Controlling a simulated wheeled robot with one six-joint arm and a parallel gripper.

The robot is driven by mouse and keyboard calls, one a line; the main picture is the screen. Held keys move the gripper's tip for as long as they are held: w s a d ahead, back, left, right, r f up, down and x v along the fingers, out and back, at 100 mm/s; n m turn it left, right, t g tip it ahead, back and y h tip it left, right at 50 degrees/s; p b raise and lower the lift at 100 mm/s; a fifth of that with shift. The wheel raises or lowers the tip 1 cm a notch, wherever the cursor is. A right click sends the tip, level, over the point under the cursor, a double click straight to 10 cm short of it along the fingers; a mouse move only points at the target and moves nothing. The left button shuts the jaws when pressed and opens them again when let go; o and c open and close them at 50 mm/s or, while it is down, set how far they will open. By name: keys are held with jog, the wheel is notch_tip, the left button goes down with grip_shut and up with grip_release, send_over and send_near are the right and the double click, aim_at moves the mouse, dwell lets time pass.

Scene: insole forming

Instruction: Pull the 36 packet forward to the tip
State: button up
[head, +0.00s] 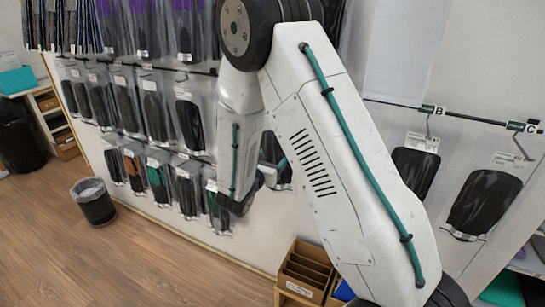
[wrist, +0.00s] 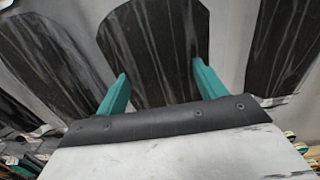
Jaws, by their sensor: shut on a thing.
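My gripper (wrist: 160,70) shows in the wrist view as two teal fingers on either side of a packet with a dark, round-topped insole (wrist: 152,45). It is shut on this packet, but the exact contact is not clear. No size number is readable, so I cannot confirm that it is the 36. In the head view my arm hides most of the gripper (head: 282,163). A dark packet (head: 272,148) there is partly covered by my arm, close to the wall rack.
Several clear packets with dark insoles (head: 155,115) hang in rows at left. Two more packets hang at right under labels B (head: 439,111) and C (head: 517,126). A brown divided box (head: 305,268) stands below. A bin (head: 93,202) stands on the floor at left.

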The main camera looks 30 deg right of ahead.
jog(key=shift+v, duration=1.5)
jog(key=o, duration=1.1)
jog(key=shift+c, duration=0.2)
send_near(273, 156)
jog(key=shift+v, duration=1.15)
